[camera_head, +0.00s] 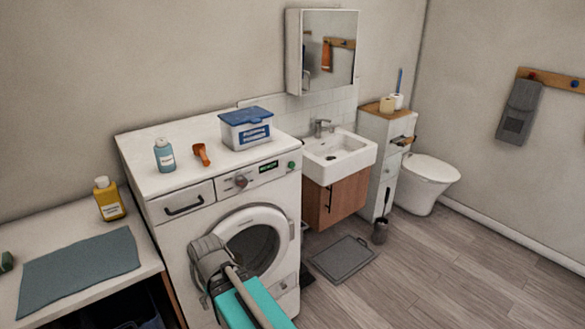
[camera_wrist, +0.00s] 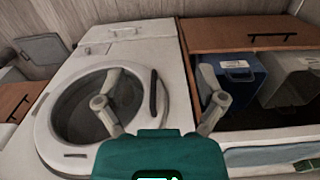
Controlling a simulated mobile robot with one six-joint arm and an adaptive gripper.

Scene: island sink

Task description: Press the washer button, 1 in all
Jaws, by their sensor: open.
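The white washer (camera_head: 165,245) stands left of the sink in the head view. A small round green button (camera_head: 292,165) sits at the right end of its control panel, beside a lit green display (camera_head: 268,167) and a dial (camera_head: 240,181). My gripper (camera_head: 207,257) is in front of the washer's left front, below the panel and left of the button, apart from the button. In the wrist view my gripper (camera_wrist: 158,78) has its two fingers spread, with nothing between them. The washer's round door (camera_wrist: 75,112) shows there upside down; the button is not visible in that view.
A blue-lidded tub (camera_head: 246,130), an orange scoop (camera_head: 201,153) and a blue bottle (camera_head: 164,156) stand on the washer. A counter (camera_head: 145,248) adjoins it at left, the sink (camera_head: 338,157) at right. A grey mat (camera_head: 343,260) lies on the otherwise mostly clear floor.

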